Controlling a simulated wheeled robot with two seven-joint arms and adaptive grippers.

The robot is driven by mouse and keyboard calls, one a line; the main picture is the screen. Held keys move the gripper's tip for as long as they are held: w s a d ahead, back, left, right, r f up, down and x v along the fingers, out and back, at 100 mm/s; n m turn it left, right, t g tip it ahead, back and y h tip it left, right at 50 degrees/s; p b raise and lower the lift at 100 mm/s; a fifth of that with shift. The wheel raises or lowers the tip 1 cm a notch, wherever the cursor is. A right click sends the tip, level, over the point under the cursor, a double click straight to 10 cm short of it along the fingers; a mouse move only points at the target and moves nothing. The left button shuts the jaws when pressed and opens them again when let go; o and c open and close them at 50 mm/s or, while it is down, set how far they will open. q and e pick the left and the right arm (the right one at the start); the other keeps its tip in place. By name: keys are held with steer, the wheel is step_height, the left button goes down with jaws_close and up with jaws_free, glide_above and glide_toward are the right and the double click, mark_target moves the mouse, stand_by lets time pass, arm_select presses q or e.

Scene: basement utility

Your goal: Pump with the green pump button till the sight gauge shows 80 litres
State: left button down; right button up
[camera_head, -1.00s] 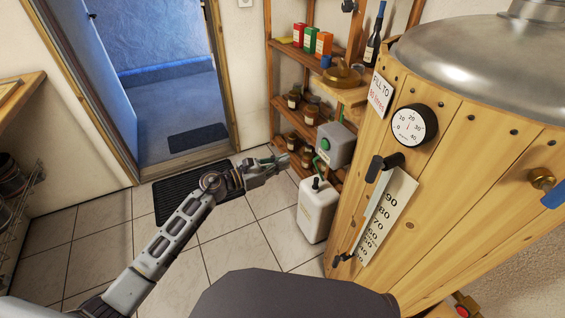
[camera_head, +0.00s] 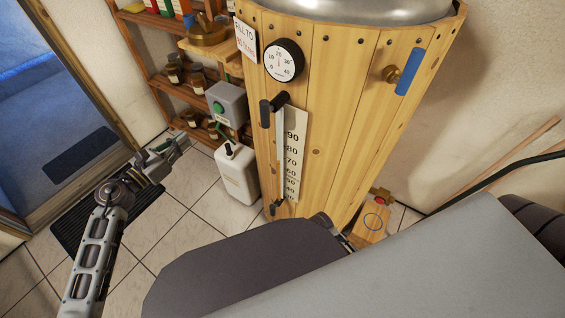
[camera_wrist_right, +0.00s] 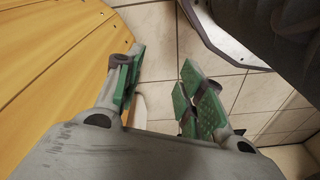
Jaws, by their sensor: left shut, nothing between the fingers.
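The green pump button (camera_head: 218,107) is on the front of a grey box (camera_head: 228,101) beside the wooden tank (camera_head: 340,110). The sight gauge (camera_head: 284,150) is an upright tube on the tank front with a white number scale; I cannot read its liquid level surely. A sign (camera_head: 245,40) at the tank's upper left says to fill to 80 litres. My left gripper (camera_head: 178,144) is shut and empty, left of and apart from the grey box. In the right wrist view my right gripper (camera_wrist_right: 160,88) is open, its green-padded fingers apart, beside the wooden tank wall.
A white canister (camera_head: 237,175) stands on the floor below the grey box. Wooden shelves (camera_head: 165,80) with jars stand behind it. A round dial (camera_head: 284,60) and a blue-handled tap (camera_head: 405,72) are on the tank. Tiled floor (camera_head: 175,235) is clear in front.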

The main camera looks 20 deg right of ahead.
steer(key=shift+s+f, duration=0.15)
steer(key=shift+s, duration=0.3)
jaws_close()
steer(key=shift+w, duration=0.2)
steer(key=shift+w+r, duration=0.25)
steer(key=shift+w, duration=0.2)
steer(key=shift+s, duration=0.1)
steer(key=shift+s+f, duration=0.25)
steer(key=shift+s, duration=0.3)
